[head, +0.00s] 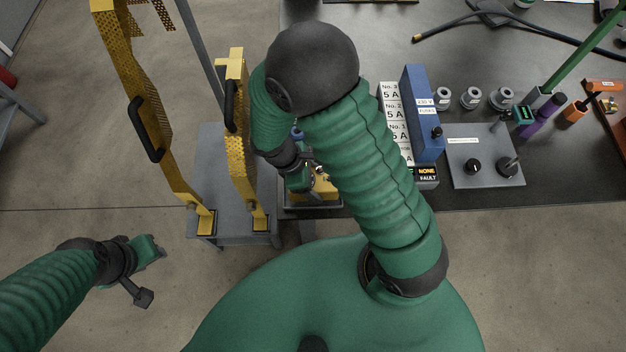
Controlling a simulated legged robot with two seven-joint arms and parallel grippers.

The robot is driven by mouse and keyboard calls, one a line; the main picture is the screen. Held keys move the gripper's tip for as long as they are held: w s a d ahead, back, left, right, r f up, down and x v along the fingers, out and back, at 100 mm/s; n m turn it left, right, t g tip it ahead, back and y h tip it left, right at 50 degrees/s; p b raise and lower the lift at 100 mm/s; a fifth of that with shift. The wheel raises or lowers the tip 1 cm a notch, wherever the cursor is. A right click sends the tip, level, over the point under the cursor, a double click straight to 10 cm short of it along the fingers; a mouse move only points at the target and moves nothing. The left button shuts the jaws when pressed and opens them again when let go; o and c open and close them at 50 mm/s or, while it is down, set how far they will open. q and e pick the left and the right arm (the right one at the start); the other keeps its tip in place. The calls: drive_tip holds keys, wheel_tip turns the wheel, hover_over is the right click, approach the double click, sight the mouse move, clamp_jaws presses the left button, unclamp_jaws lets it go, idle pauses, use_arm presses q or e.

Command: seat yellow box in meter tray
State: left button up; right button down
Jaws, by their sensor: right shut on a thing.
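The yellow box (324,188) shows only in part, at the front left of the dark bench. My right gripper (308,182) points down at it and is shut on it; my own forearm and wrist hide most of the grip. A shallow grey tray (334,205), apparently the meter tray, lies under the box at the bench edge. I cannot tell whether the box rests fully inside it or is tilted. My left gripper (156,248) is empty above the floor at the lower left; its finger gap is unclear.
Yellow perforated guards (240,150) with black handles stand on a grey stand (210,165) left of the bench. A blue fuse box (421,110), white label blocks (394,120) and a grey knob panel (485,160) stand to the right. Bare floor lies in front.

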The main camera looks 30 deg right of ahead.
drive_tip(key=shift+d+r, duration=0.1)
drive_tip(key=shift+a, duration=0.25)
drive_tip(key=shift+d+f+b, duration=0.15)
drive_tip(key=shift+f+b, duration=0.5)
drive_tip(key=shift+f, duration=0.4)
drive_tip(key=shift+c, duration=0.8)
unclamp_jaws()
drive_tip(key=shift+r, duration=0.1)
drive_tip(key=p+v, duration=0.4)
drive_tip(key=v, duration=1.2)
drive_tip(key=shift+a+r, duration=0.2)
drive_tip(key=shift+r, duration=0.15)
